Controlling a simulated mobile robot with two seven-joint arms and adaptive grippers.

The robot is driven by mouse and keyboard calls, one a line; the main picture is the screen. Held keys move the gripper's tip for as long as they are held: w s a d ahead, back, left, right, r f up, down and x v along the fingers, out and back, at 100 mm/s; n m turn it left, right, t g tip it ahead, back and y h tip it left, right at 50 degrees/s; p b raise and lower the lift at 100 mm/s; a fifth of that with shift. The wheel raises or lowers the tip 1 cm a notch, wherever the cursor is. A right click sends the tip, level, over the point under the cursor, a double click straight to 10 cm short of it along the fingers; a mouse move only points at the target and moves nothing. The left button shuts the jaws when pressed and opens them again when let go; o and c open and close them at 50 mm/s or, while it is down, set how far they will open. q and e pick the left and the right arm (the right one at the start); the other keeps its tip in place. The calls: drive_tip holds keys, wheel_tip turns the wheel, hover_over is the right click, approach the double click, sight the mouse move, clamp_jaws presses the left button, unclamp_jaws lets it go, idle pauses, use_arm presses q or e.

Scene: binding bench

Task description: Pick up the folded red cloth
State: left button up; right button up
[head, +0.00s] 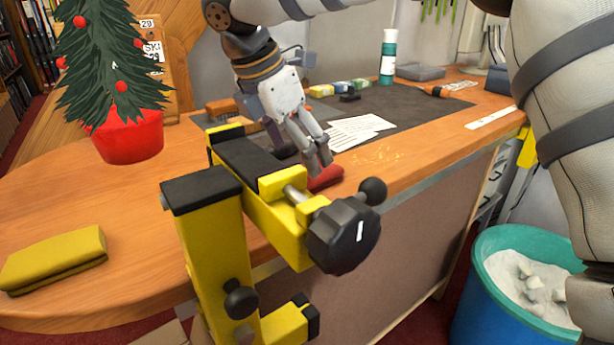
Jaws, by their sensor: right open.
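A red piece (327,178), which looks like the folded red cloth, lies on the wooden bench near its front edge. Only part of it shows, because the yellow clamp and my gripper hide the rest. My right gripper (317,157) points down just above it, with its fingers open. I cannot tell whether the fingertips touch the cloth. My left gripper is not in view.
A large yellow and black clamp (225,245) with a black knob stands close in front. A folded yellow cloth (55,262) lies on the left. A small tree in a red pot (128,137) stands behind. White papers (357,131) lie on the dark mat (425,125). A teal bin (480,300) is lower right.

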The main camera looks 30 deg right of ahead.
drive_tip(key=x, duration=0.5)
drive_tip(key=shift+w+d, duration=0.15)
drive_tip(key=shift+d, duration=0.1)
drive_tip(key=c, duration=1.1)
drive_tip(key=shift+r, duration=0.15)
drive_tip(key=shift+r, duration=0.35)
drive_tip(key=s+a+r, duration=0.1)
drive_tip(key=s+r, duration=0.3)
drive_tip(key=s+a+r, duration=0.1)
drive_tip(key=s+r, duration=0.3)
drive_tip(key=s, duration=0.1)
drive_tip(key=s+a+r, duration=0.2)
drive_tip(key=s+r, duration=0.2)
drive_tip(key=shift+s+a, duration=0.1)
drive_tip(key=shift+s, duration=0.1)
